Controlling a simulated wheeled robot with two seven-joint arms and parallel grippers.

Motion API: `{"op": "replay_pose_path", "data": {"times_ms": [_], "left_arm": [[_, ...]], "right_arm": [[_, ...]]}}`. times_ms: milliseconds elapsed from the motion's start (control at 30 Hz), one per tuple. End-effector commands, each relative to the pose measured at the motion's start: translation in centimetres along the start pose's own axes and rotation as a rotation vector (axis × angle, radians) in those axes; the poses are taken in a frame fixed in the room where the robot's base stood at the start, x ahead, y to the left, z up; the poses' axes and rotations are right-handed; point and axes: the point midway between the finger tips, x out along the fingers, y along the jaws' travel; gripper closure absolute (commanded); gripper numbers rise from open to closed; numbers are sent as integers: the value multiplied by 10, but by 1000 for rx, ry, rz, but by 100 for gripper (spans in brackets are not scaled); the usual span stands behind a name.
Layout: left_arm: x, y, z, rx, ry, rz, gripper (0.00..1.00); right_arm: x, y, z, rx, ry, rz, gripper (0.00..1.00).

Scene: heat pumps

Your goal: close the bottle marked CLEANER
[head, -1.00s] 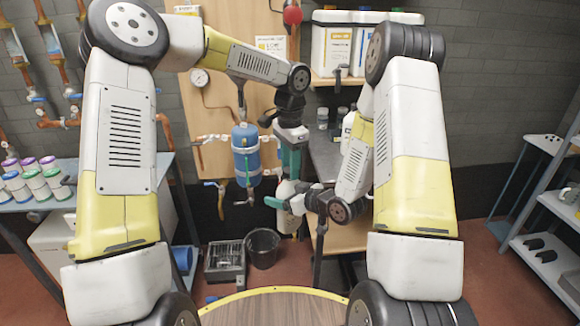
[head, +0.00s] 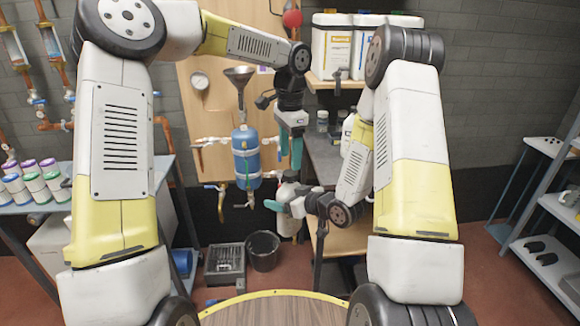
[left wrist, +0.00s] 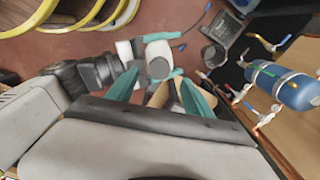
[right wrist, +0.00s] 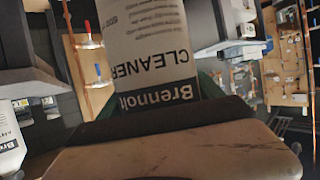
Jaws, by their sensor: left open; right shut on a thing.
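The CLEANER bottle (head: 289,222) is white with a greyish top and hangs upright in front of the workbench. Its label (right wrist: 155,60) reads upside down in the right wrist view. My right gripper (head: 285,206) is shut on the bottle's body. My left gripper (head: 291,160) is open, its teal fingers pointing down just above the bottle top. In the left wrist view the bottle top (left wrist: 158,62) shows between and beyond the fingers, with a round grey disc in its middle. I cannot tell whether that disc is a cap or an open mouth.
A blue tank (head: 246,158) with a funnel (head: 240,75) and valves is on the wooden panel just left of my left gripper. Large canisters (head: 333,50) stand on the shelf above. A black bucket (head: 262,250) is on the floor. Another white bottle (right wrist: 8,140) shows in the right wrist view.

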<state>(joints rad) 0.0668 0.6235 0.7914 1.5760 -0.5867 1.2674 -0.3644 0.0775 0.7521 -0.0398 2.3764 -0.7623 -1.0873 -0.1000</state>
Motion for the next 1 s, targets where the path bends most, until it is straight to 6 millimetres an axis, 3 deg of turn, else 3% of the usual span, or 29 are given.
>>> {"op": "replay_pose_path", "data": {"times_ms": [200, 400, 1000], "left_arm": [[-46, 0, -1, 0, 2, -3, 40], [-66, 0, 0, 0, 1, 0, 40], [-71, 1, 1, -3, -1, -3, 40]], "right_arm": [[0, 0, 0, 0, 0, 0, 100], [0, 0, 0, 0, 0, 0, 100], [0, 0, 0, 0, 0, 0, 100]]}}
